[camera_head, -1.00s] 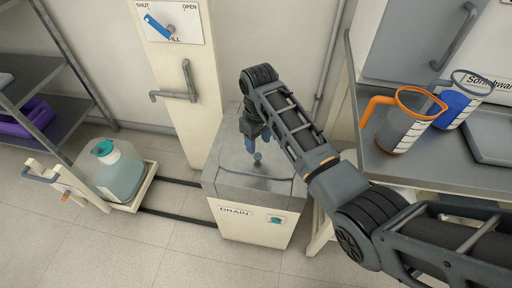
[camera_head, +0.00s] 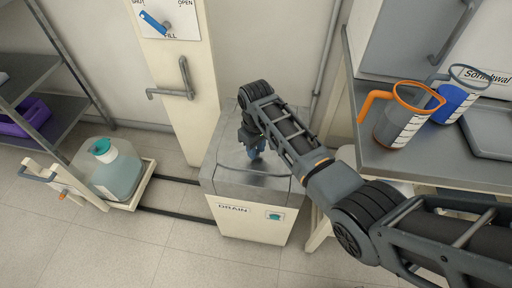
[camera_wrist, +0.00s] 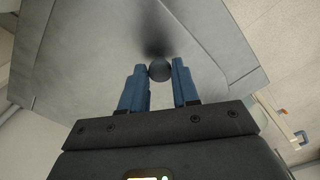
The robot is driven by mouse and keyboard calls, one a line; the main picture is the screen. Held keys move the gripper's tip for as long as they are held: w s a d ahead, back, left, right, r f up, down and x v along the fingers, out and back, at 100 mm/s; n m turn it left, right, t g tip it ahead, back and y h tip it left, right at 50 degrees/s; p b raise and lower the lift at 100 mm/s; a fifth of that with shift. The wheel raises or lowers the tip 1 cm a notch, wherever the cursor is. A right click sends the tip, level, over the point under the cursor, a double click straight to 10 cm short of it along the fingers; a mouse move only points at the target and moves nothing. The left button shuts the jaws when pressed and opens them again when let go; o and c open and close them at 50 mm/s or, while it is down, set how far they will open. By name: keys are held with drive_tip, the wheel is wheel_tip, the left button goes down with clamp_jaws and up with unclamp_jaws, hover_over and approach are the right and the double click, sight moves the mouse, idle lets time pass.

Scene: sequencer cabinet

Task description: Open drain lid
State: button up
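The drain lid (camera_head: 225,160) is the grey metal top of a cream box labelled DRAIN, and it lies shut. Its round dark knob (camera_wrist: 160,70) shows in the wrist view between the tips of my blue fingers. My gripper (camera_head: 256,152) points down over the lid in the head view, and it hides the knob there. In the wrist view my gripper (camera_wrist: 160,76) is open, with one finger on each side of the knob. The gaps are very small, and I cannot tell whether either finger touches it.
A teal switch (camera_head: 274,216) is on the box front. A teal-capped jug (camera_head: 112,168) stands on a tray at left. A fill panel (camera_head: 168,18) with a blue lever is behind. An orange-rimmed pitcher (camera_head: 392,128) and a blue one (camera_head: 455,103) stand on the right bench.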

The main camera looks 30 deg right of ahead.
clamp_jaws()
